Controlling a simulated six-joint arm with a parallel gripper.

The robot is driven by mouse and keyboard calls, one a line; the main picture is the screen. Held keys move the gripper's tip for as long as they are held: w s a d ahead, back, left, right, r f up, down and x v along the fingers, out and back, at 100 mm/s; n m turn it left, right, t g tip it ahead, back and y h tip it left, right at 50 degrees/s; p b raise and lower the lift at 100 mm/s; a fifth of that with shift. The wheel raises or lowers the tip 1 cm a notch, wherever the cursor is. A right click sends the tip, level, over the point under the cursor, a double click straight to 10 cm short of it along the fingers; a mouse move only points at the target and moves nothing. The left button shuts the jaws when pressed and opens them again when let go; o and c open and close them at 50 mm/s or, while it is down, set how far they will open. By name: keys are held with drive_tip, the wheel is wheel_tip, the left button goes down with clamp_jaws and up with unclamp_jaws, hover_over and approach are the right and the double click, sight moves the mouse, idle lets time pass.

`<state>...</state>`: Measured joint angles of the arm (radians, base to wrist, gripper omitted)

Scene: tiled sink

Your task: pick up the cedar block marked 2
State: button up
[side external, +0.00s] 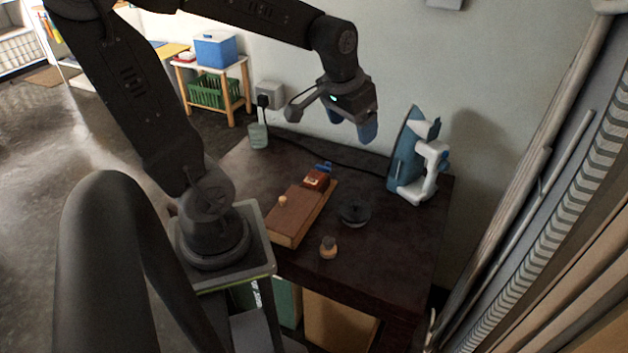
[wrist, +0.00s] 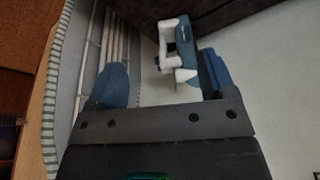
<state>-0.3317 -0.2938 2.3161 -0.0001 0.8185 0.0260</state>
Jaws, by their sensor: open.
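A small reddish-brown block (side external: 316,180) lies at the far end of a long brown wooden board or box (side external: 297,217) on the dark table. It has a pale mark, but I cannot read a number on it, so I cannot tell whether it is the cedar block marked 2. My gripper (side external: 352,124) is raised above the back of the table, well apart from the block. In the wrist view my gripper (wrist: 163,75) is open, with nothing between its blue fingers. No block shows between the fingers there.
A blue and white iron (side external: 412,160) stands upright at the back right; it also shows in the wrist view (wrist: 178,48). A dark round dish (side external: 354,212), a small wooden-based knob (side external: 328,248) and a glass (side external: 258,136) stand on the dark table (side external: 385,245). Rods rise at right.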

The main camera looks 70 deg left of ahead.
drive_tip(key=w+a+f+n+g, duration=0.25)
drive_tip(key=a+f, duration=0.45)
drive_tip(key=a, duration=0.4)
drive_tip(key=n+h, duration=0.1)
drive_tip(key=n, duration=0.2)
hover_over(315, 175)
drive_tip(key=shift+g, duration=0.35)
drive_tip(key=f, duration=1.6)
drive_tip(key=shift+d+f, duration=0.1)
drive_tip(key=shift+d, duration=0.2)
drive_tip(key=shift+a+f, duration=0.15)
drive_tip(key=shift+f, duration=1.45)
drive_tip(key=shift+a+f, duration=0.15)
drive_tip(key=shift+f, duration=1.4)
drive_tip(key=c, duration=1)
